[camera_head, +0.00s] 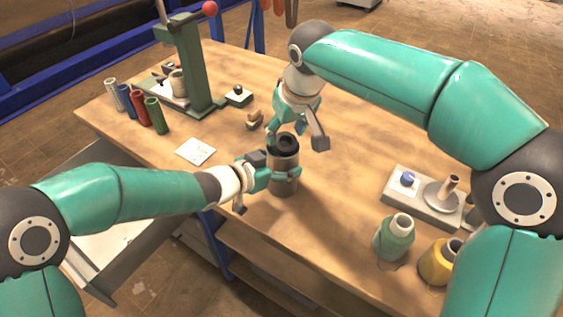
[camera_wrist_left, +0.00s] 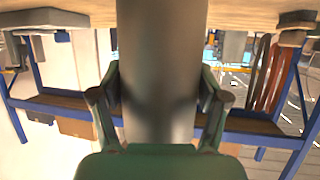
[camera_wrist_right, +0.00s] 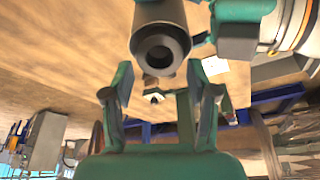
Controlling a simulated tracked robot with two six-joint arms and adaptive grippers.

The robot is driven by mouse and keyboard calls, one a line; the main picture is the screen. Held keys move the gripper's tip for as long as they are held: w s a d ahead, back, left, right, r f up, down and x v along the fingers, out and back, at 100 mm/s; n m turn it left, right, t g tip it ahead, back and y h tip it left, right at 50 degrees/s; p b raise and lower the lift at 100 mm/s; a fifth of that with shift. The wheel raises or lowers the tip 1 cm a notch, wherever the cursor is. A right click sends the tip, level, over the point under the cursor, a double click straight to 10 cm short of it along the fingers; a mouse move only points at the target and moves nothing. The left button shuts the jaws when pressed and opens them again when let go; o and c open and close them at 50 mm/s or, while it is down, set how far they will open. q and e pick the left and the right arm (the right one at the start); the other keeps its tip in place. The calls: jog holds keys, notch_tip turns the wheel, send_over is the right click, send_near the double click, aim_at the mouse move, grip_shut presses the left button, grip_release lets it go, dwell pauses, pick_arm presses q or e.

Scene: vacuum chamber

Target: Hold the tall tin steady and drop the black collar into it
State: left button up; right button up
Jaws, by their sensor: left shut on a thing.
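The tall tin (camera_head: 284,178) stands upright on the wooden bench, a grey cylinder. My left gripper (camera_head: 281,174) is shut around its side; the tin also fills the middle of the left wrist view (camera_wrist_left: 162,70). The black collar (camera_head: 287,142) shows as a dark ring at the tin's mouth, and also in the right wrist view (camera_wrist_right: 158,50). How deep it sits is unclear. My right gripper (camera_head: 297,136) is just above and behind the tin's mouth. Its fingers are apart with nothing between them in the right wrist view (camera_wrist_right: 162,92).
A green press (camera_head: 195,65) stands at the back left, near several coloured tubes (camera_head: 141,108). A white card (camera_head: 195,151) lies left of the tin. A grey fixture (camera_head: 422,198), a green bottle (camera_head: 394,238) and a yellow one (camera_head: 437,262) stand at the right.

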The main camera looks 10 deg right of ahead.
jog(key=shift+o, duration=1.4)
jog(key=v, duration=1.2)
pick_arm(q)
jog(key=o, duration=1.2)
pick_arm(e)
jog(key=shift+f, duration=0.1)
pick_arm(q)
jog(key=shift+a, duration=0.1)
